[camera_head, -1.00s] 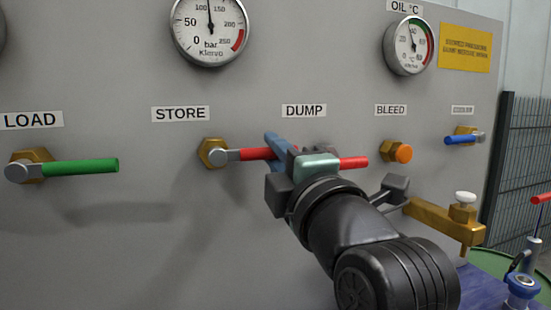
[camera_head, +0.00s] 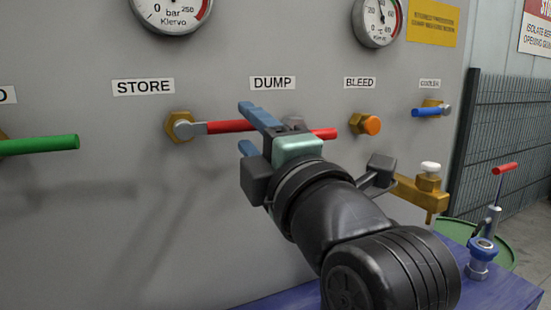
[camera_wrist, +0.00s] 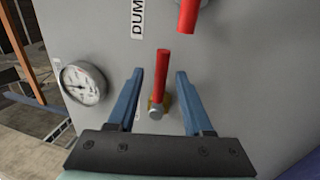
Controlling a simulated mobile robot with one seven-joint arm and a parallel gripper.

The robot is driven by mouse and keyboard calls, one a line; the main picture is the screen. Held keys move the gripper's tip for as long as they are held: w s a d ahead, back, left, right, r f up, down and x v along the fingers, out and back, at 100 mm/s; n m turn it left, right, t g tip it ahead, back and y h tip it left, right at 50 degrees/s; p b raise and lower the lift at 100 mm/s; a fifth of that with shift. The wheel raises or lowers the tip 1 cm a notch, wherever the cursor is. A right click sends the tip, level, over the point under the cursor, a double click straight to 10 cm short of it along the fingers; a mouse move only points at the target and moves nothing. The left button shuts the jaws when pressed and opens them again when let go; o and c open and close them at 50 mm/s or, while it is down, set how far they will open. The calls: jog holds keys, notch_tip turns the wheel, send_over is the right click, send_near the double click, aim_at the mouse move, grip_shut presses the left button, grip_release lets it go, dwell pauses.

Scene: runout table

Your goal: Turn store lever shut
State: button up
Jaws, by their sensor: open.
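The STORE lever (camera_head: 230,126) is a red handle on a brass hex fitting (camera_head: 178,127) under the STORE label. It lies about level, pointing right. My gripper (camera_head: 251,128) is open at its free end, one blue finger above and one below. In the wrist view the STORE lever (camera_wrist: 161,78) shows between my spread fingertips (camera_wrist: 160,72), with a gap on both sides. I see no contact, and cannot tell how deep the handle sits between them. My gripper hides the handle's tip in the head view.
The red DUMP lever (camera_head: 324,133) is just right of my gripper, partly hidden; it also shows in the wrist view (camera_wrist: 188,14).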

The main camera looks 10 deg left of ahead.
jog(key=v, duration=1)
jog(key=shift+b, duration=0.35)
